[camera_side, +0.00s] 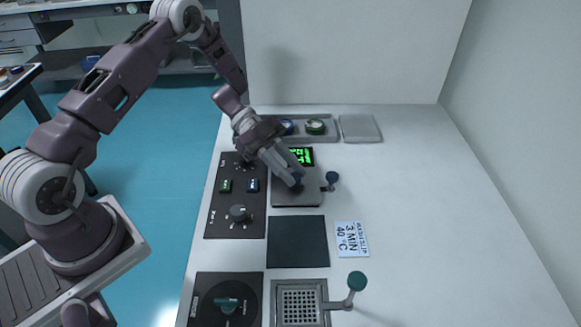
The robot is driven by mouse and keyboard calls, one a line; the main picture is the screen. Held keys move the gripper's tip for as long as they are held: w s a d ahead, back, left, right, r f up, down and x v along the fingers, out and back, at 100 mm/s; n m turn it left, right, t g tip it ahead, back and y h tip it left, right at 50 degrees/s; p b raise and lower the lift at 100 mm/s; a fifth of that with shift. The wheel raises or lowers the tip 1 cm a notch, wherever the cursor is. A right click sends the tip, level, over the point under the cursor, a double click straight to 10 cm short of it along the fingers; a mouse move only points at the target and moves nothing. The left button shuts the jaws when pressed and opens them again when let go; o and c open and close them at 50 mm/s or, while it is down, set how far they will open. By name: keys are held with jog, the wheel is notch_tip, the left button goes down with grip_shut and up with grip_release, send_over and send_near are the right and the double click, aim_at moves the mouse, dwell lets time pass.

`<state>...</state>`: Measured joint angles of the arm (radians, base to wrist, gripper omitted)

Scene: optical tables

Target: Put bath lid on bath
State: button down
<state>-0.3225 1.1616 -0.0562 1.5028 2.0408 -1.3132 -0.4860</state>
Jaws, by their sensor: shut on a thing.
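The bath (302,156) is at the middle of the bench, with a lit green display at its back edge. A flat grey lid (297,200) lies on or just above the bath; I cannot tell whether it is fully seated. My gripper (295,184) points down at the middle of the lid and is shut on its small dark knob, which the fingers mostly hide. A short handle with a dark blue ball (332,177) sticks out at the right side of the bath.
A black control panel (238,220) lies left of the bath, and a dark square pad (297,242) in front. A mesh basket (299,305) with a green-ball handle is nearer. A tray (343,118) and pale plate (360,128) stand behind. The right side is clear.

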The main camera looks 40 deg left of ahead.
jog(key=shift+f, duration=0.6)
jog(key=c, duration=1.1)
grip_release()
